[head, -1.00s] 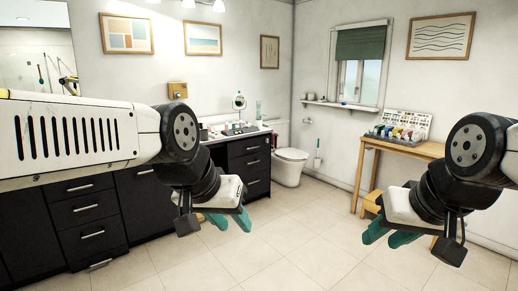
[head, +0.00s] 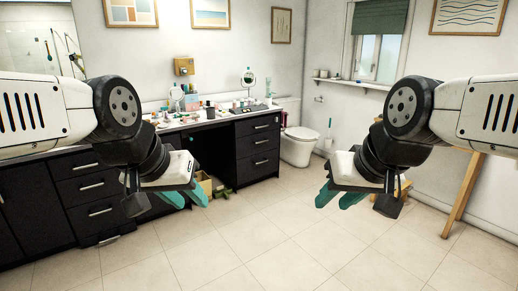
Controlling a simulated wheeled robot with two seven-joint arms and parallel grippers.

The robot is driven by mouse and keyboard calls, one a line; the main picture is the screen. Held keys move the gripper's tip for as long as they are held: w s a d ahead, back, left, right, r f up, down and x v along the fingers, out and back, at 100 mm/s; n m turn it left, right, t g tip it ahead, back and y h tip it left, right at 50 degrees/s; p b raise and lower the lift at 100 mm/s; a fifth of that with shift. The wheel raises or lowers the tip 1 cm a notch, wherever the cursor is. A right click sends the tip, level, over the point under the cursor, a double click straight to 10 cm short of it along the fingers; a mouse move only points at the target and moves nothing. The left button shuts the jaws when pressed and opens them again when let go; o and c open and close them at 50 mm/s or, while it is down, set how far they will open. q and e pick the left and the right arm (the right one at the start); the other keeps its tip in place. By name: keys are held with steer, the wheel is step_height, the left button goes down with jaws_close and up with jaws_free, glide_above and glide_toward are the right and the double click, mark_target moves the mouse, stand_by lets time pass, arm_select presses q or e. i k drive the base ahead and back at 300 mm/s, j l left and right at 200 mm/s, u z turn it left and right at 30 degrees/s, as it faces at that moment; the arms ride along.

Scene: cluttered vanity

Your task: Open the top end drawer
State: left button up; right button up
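The dark vanity (head: 60,192) runs along the back wall. Its end drawer unit stands at the right end, beside the toilet, with a stack of drawers with bar handles. The top end drawer (head: 248,127) is shut, and its handle (head: 262,126) shows clearly. My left gripper (head: 187,197) is in front of the vanity, left of the end unit and nearer to me, open and empty. My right gripper (head: 338,198) is over open floor, right of the end unit, open and empty. Neither gripper touches the drawer.
A box (head: 205,184) and green items (head: 222,193) lie in the knee space. The toilet (head: 298,143) stands right of the end unit. The tiled floor (head: 260,235) ahead is clear.

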mark_target(251, 126)
steer(key=i, duration=5.05)
